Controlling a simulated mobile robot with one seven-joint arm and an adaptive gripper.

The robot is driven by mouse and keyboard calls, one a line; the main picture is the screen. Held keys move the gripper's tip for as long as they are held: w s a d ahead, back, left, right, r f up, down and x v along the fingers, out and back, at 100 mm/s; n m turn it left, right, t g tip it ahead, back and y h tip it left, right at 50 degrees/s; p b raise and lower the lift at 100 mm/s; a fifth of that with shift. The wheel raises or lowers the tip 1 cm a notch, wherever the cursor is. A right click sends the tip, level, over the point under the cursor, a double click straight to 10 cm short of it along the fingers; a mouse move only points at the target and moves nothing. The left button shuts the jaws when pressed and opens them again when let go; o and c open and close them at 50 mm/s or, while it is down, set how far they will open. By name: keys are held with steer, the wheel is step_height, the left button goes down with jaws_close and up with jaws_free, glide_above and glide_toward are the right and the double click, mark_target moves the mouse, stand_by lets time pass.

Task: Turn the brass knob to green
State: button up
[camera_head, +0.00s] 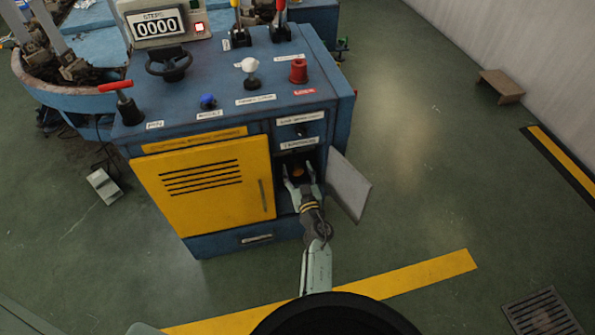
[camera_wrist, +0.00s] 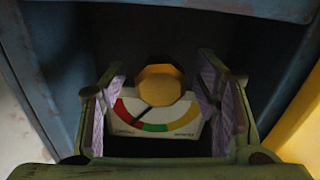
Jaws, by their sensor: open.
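The brass knob (camera_wrist: 160,85) is a faceted golden knob in front of a white dial plate (camera_wrist: 113,131) in the wrist view. A dark pointer line runs from the knob to the lower left, near the red-green border. My gripper (camera_wrist: 159,93) is open, one finger on each side of the knob, with gaps showing. In the head view my gripper (camera_head: 298,180) reaches into the cabinet's small compartment, where the knob (camera_head: 297,170) shows small and dark.
The blue cabinet (camera_head: 215,105) surrounds the compartment closely. Its small grey door (camera_head: 348,186) stands open to the right. A yellow louvred door (camera_head: 205,190) is at left. Levers, a handwheel (camera_head: 168,64) and buttons stand on top.

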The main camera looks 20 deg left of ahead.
steer(key=c, duration=1.1)
steer(key=shift+c, duration=0.2)
steer(key=shift+n, duration=0.3)
steer(key=shift+c, duration=0.2)
steer(key=n, duration=0.5)
steer(key=shift+d+n+p, duration=0.1)
steer(key=shift+n+p, duration=0.2)
steer(key=shift+p, duration=0.05)
steer(key=n, duration=0.5)
steer(key=shift+n, duration=0.3)
steer(key=o, duration=1.2)
